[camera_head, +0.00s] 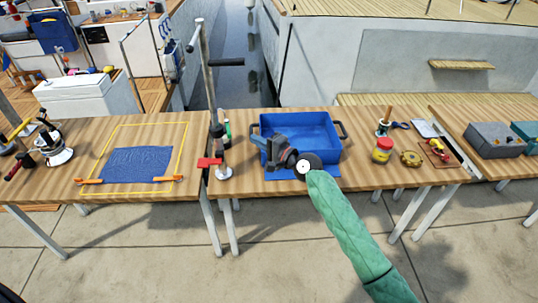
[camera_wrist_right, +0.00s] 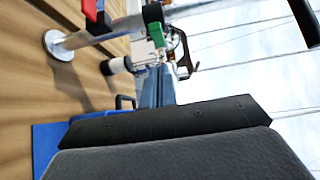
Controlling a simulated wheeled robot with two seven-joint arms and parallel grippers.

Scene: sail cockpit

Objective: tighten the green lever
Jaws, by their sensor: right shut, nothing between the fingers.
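The green lever (camera_head: 227,130) is a small green handle beside the vertical metal post that stands at the front middle of the benches. In the right wrist view the green handle (camera_wrist_right: 156,35) shows near the top, close to a metal tube and a black clamp. My right gripper (camera_head: 268,143) is shut and empty, above the blue tray, to the right of the green lever and apart from it. In the right wrist view its dark body (camera_wrist_right: 165,135) fills the bottom and hides what lies behind it. My left gripper is not in view.
A red handle (camera_head: 209,162) sticks out left near the post's foot. A blue tray (camera_head: 325,124) lies under my right gripper. A black bar (camera_head: 228,62) juts right from the tall post. A red jar (camera_head: 382,150) stands to the right. A yellow frame with blue cloth (camera_head: 137,163) lies left.

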